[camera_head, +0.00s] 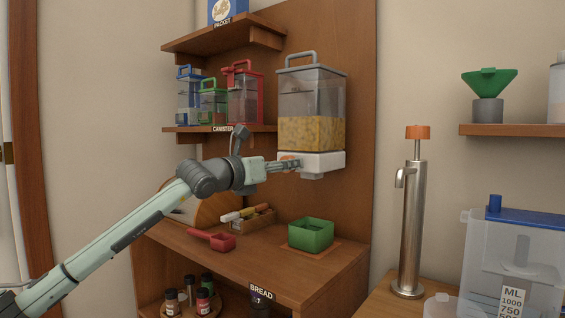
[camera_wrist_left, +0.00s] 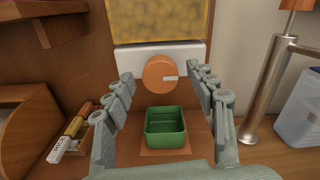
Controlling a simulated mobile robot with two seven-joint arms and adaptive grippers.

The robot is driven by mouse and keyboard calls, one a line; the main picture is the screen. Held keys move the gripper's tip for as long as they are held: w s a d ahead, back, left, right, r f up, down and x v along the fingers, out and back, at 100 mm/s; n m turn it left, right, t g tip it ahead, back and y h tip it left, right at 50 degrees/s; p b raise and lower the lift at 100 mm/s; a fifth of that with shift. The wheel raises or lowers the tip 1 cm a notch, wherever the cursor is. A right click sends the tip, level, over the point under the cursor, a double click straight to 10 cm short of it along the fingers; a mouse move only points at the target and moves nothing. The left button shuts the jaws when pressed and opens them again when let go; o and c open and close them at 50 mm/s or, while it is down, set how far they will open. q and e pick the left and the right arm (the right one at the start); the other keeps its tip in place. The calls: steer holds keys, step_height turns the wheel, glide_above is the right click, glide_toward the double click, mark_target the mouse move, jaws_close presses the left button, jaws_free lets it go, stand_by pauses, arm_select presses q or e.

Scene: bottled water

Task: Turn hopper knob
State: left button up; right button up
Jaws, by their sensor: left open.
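The hopper (camera_head: 311,103) is a clear container of yellow grain with a grey handle and a white base (camera_head: 325,161), mounted on the wooden back panel. In the head view the knob (camera_head: 287,157) is mostly hidden by my gripper. My left gripper (camera_wrist_left: 165,80) is open, with its fingers on either side of the knob in the wrist view. I cannot tell whether they touch it. My right gripper is not in view.
A green square bin (camera_head: 311,235) stands on the counter below the hopper. A red scoop (camera_head: 212,239) lies to its left. A shelf of canisters (camera_head: 222,129) is at upper left. A metal tap (camera_head: 411,220) stands to the right.

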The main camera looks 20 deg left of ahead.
arm_select(q)
steer(key=shift+w, duration=0.1)
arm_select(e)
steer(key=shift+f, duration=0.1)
arm_select(q)
steer(key=c, duration=1.1)
steer(key=shift+c, duration=0.2)
